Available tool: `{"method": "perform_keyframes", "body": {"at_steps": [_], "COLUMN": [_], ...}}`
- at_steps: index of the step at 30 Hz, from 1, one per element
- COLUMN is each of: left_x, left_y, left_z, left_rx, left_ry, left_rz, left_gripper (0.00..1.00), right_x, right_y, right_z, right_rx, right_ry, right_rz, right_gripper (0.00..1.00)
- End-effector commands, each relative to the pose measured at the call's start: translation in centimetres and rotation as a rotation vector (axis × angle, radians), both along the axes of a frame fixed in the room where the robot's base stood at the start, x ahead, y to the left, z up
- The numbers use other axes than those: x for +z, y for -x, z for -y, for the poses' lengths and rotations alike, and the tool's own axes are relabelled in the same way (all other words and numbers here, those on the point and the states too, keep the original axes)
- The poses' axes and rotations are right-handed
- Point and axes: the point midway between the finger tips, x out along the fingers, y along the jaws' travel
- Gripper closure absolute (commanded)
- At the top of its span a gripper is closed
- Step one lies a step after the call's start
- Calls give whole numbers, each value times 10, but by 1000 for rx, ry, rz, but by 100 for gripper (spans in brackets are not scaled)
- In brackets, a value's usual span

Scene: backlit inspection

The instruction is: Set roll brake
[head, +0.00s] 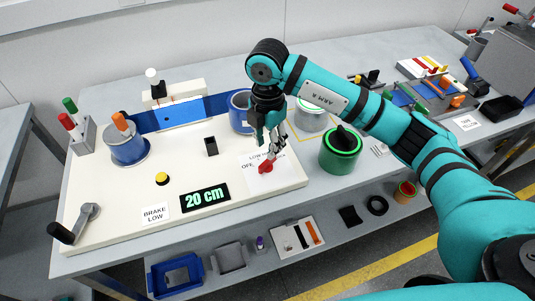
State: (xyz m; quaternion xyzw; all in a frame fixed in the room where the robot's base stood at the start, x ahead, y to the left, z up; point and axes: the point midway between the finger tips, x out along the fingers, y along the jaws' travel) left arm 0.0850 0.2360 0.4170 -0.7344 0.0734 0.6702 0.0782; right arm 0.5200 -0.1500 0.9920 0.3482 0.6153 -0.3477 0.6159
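A red knob (265,167) sits on a white label on the cream panel (215,183). The label's print is partly hidden; "LOW", "H…" and "OF…" can be made out. My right gripper (271,149) points down just above the knob, its fingertips close to it. I cannot tell whether they touch it, or how far apart they are. A card (155,213) at the front of the panel reads "BRAKE LOW". A display (205,198) reads "20 cm" in green. My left gripper is not in view.
The panel also bears a crank (87,211), a yellow button (162,179), a black switch (211,146) and a blue roll (239,112) behind my gripper. A green canister (340,154) stands right of the panel. Tools and trays crowd the far right bench.

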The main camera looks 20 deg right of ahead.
Motion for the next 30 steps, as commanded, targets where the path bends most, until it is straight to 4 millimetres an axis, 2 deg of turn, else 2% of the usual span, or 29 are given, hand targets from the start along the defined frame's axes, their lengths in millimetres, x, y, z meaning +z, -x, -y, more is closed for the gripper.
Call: {"method": "perform_keyframes", "body": {"at_steps": [3, 9, 14, 30], "left_x": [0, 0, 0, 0], "left_y": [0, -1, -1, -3], "left_z": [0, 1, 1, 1], "left_rx": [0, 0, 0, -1], "left_ry": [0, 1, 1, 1], "left_rz": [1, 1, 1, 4], "left_gripper": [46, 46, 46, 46], "right_x": [25, 49, 54, 54], "right_y": [-1, 0, 0, 0], "right_z": [-1, 0, 0, 0], "right_rx": [0, 0, 0, 0], "right_ry": [-1, 0, 0, 0], "right_rz": [4, 1, 0, 0], "right_gripper": [66, 66, 66, 66]}}
